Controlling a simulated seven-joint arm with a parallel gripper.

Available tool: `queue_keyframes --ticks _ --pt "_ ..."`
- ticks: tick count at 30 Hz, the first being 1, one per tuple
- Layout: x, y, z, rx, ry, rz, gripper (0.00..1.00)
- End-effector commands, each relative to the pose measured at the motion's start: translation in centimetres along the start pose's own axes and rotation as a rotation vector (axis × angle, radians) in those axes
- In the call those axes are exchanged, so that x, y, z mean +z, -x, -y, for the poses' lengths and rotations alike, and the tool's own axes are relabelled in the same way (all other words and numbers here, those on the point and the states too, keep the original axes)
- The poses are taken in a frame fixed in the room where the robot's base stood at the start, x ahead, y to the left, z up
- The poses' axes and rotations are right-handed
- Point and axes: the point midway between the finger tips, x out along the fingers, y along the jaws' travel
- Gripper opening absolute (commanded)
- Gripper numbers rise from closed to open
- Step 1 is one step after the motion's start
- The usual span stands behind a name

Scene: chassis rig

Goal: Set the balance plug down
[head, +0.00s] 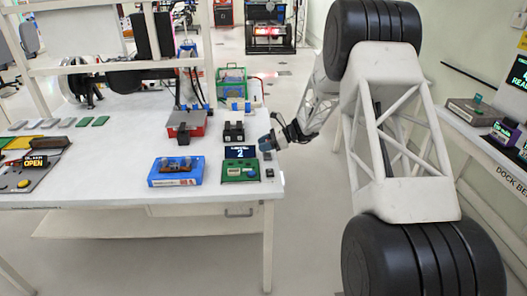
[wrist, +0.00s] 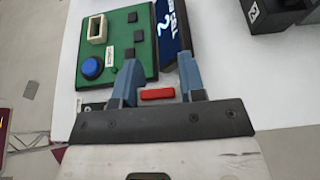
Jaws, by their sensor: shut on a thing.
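My gripper (head: 268,143) is at the right edge of the white table, just beside the green board. In the wrist view my gripper (wrist: 157,65) has its two blue fingers on either side of a small red block (wrist: 157,93), which I take to be the balance plug; the fingers look shut on it. The plug cannot be made out in the head view. The green board (head: 240,172) also shows in the wrist view (wrist: 118,45), with a cream socket frame (wrist: 97,28), a blue button (wrist: 92,67) and dark blocks.
Behind are a red box (head: 187,124) and a black block (head: 234,132).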

Motion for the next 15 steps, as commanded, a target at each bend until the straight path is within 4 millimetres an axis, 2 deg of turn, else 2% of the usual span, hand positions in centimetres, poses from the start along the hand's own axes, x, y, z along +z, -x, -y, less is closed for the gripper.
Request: queue_keyframes --ticks 5,15 --pt "-0.07 -0.15 0.77 0.000 0.000 0.000 0.11" --pt "-0.13 -0.17 0.79 0.000 -0.001 0.000 0.11"
